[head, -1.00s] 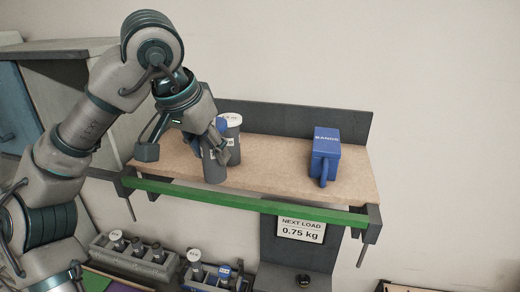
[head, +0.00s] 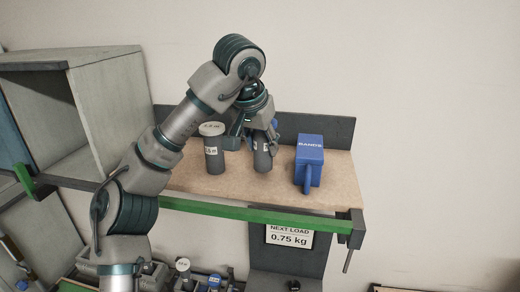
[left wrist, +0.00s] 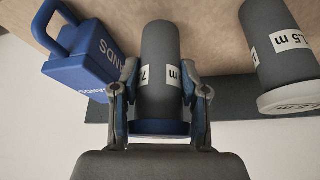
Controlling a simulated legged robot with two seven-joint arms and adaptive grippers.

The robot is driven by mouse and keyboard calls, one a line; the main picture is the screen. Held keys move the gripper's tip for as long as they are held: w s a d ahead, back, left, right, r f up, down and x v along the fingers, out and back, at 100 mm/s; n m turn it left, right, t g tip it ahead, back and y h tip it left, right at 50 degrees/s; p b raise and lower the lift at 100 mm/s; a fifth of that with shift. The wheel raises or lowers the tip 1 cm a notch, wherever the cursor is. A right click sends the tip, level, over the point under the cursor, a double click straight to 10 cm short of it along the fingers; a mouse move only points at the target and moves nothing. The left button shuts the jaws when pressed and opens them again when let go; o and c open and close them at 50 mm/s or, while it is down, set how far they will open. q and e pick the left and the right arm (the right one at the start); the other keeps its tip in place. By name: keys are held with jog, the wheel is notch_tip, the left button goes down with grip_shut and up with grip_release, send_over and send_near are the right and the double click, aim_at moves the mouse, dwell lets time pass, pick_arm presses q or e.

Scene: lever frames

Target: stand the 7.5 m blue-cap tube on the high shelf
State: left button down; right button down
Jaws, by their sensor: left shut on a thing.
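My left gripper (head: 255,132) is shut on the blue-cap tube (head: 263,158), a dark grey cylinder with a white label. In the left wrist view the gripper (left wrist: 162,95) has a finger on each side of the tube (left wrist: 160,52), near its blue cap (left wrist: 160,128). The label is partly hidden; a 7 and an m show. The tube is about upright over the wooden high shelf (head: 340,190), between a white-cap tube and a blue box. I cannot tell whether its lower end touches the board. My right gripper is not in view.
The white-cap tube (head: 214,155) stands close on the left, and the blue BANDS box (head: 309,160) with a handle on the right. A green rail (head: 230,210) runs along the shelf front. Bare board lies in front. A grey cabinet (head: 105,95) stands left.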

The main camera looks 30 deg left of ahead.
pick_arm(q)
jog(key=shift+s+d+f, duration=0.2)
jog(key=shift+s+f, duration=0.15)
jog(key=shift+f, duration=0.4)
jog(key=shift+w+a+f, duration=0.15)
jog(key=shift+w+a, duration=0.15)
jog(key=shift+w, duration=0.05)
jog(key=c, duration=0.6)
grip_release()
jog(key=shift+w+a+f, duration=0.15)
jog(key=shift+a, duration=0.35)
jog(key=shift+s+a, duration=0.2)
jog(key=shift+a, duration=0.05)
jog(key=shift+s+d+r, duration=0.2)
jog(key=shift+d+r, duration=0.3)
jog(key=shift+d, duration=0.05)
jog(key=v, duration=1.1)
jog(key=shift+a, duration=0.25)
jog(key=shift+d, duration=0.1)
